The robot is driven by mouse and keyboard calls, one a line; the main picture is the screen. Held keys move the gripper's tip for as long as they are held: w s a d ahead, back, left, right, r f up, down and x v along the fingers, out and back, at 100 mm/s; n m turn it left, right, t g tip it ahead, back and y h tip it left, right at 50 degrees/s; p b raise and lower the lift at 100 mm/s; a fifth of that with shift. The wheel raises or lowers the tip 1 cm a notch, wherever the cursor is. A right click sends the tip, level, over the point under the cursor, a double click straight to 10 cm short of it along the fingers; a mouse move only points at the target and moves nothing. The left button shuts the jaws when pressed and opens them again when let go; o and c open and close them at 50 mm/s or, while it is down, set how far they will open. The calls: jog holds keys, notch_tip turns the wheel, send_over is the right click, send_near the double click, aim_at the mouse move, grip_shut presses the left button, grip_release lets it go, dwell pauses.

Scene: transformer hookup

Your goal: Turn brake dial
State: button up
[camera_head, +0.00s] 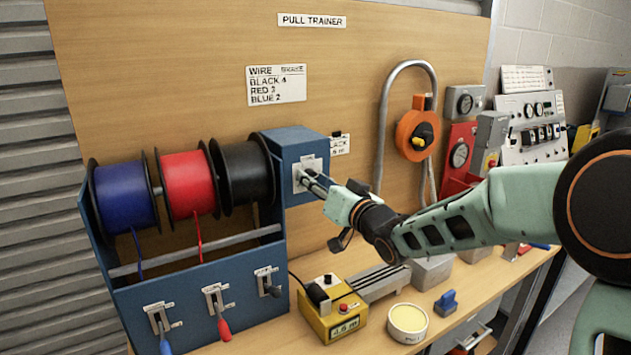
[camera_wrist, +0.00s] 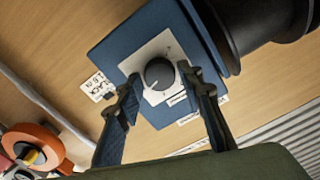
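The brake dial (camera_wrist: 159,73) is a dark round knob with a pale pointer line. It sits on a white plate (camera_wrist: 150,53) on the blue end box (camera_wrist: 113,58) of the wire rack. My gripper (camera_wrist: 159,78) is open, with one finger on each side of the dial. Gaps show between the fingers and the knob, so it does not look gripped. In the head view my gripper (camera_head: 312,183) reaches the plate from the right and its fingers mostly hide the dial. The blue box (camera_head: 294,146) shows there too.
Blue, red and black wire spools (camera_head: 247,171) stand left of the box, above several levers (camera_head: 216,310). A yellow meter box (camera_head: 333,318), a round tin (camera_head: 407,322) and a blue clamp (camera_head: 446,303) sit on the bench below. A grey bent pipe (camera_head: 384,125) rises behind my arm.

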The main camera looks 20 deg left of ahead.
jog(key=shift+o, duration=0.8)
jog(key=v, duration=1.2)
